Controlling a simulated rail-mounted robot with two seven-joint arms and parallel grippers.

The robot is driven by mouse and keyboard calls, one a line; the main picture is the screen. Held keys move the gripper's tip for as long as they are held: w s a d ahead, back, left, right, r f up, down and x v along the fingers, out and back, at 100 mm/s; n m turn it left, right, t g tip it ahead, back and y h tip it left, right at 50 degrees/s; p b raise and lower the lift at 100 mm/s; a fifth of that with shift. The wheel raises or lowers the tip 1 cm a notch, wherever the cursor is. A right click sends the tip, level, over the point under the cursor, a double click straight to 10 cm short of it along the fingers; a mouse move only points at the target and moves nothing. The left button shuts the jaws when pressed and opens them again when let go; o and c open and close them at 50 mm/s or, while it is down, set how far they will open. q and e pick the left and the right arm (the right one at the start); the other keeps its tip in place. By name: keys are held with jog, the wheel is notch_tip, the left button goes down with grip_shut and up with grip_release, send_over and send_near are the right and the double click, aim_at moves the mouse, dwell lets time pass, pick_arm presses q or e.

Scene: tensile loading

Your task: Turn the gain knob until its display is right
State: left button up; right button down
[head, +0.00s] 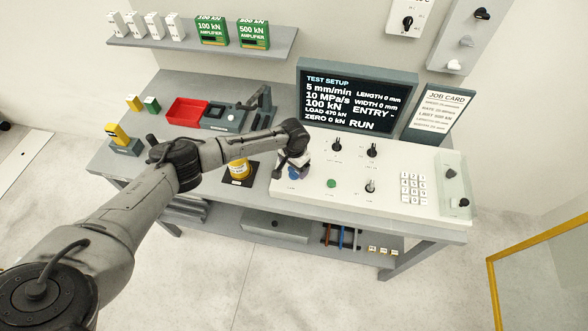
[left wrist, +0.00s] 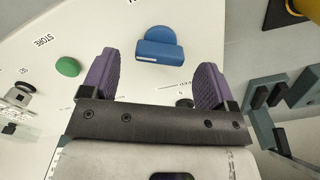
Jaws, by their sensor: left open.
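My left gripper (head: 291,165) is over the left end of the white console (head: 420,160). In the left wrist view its purple fingers (left wrist: 158,70) are open and empty. A blue knob (left wrist: 160,46) with a raised grip bar lies just beyond the fingertips, between their lines and apart from them; in the head view the gripper partly covers it. Its label is not readable, so I cannot tell whether it is the gain knob. Black knobs (head: 372,150) stand farther right.
A green button (left wrist: 67,67) by the word STORE is near the blue knob. A yellow cylinder (head: 239,169) stands left of the console, close to my arm. A keypad (head: 412,187) is at the right. A job card (head: 445,108) stands beside the display. A red tray (head: 186,112) is farther left.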

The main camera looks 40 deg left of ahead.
aim_at(294, 173)
pick_arm(q)
jog(key=shift+f, duration=1.25)
jog(key=shift+c, duration=0.2)
jog(key=c, duration=0.9)
